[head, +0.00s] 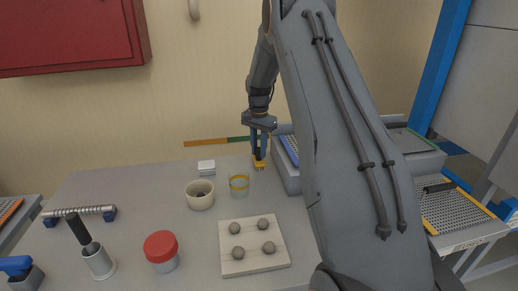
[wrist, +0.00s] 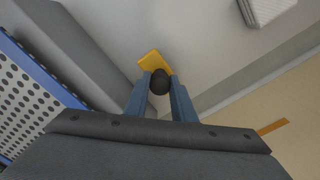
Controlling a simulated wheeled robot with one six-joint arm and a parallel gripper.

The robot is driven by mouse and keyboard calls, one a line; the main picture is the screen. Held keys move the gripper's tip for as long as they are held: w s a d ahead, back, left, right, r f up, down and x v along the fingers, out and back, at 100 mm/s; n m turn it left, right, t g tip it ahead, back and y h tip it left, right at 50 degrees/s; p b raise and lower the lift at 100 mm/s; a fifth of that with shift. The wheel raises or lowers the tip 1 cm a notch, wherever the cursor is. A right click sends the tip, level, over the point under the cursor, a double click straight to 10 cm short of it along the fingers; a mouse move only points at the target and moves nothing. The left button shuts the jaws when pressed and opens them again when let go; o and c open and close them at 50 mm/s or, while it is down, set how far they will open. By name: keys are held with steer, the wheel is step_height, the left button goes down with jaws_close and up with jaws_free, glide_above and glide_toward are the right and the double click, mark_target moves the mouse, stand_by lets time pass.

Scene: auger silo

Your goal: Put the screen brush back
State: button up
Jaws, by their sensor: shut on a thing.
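The screen brush is a small yellow block (head: 259,163) with dark bristles below it, at the back of the table, left of the grey screen box (head: 285,172). My gripper (head: 259,148) points down and is shut on the brush. In the wrist view the yellow block (wrist: 152,62) and a dark round knob (wrist: 160,82) show between the blue fingertips of my gripper (wrist: 160,88). The bristles are at or just above the tabletop; I cannot tell whether they touch. The box's blue-edged perforated screen (wrist: 30,95) lies to the left in the wrist view.
A white block (head: 206,167), a cream cup (head: 200,196) and a yellow-rimmed glass jar (head: 239,186) stand close by on the left. A board (head: 238,268) with several grey balls and a red-lidded jar (head: 162,246) are nearer. My arm hides part of the right side.

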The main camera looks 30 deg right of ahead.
steer(key=shift+f, duration=0.1)
steer(key=o, duration=1)
step_height(320, 180, up, 12)
steer(key=b, duration=0.4)
steer(key=s+a+f+n, duration=0.3)
steer(key=s+a, duration=0.3)
steer(key=s, duration=0.4)
steer(key=s+a+f+n, duration=0.3)
steer(key=s+a+n, duration=0.2)
steer(key=s, duration=0.6)
steer(key=s+a+f+n+t, duration=0.1)
steer(key=s+a+f+n, duration=0.3)
steer(key=s+a, duration=0.5)
steer(key=shift+s, duration=1.1)
steer(key=shift+s+a+f, duration=0.1)
steer(key=shift+s+f, duration=0.05)
steer(key=shift+s, duration=0.2)
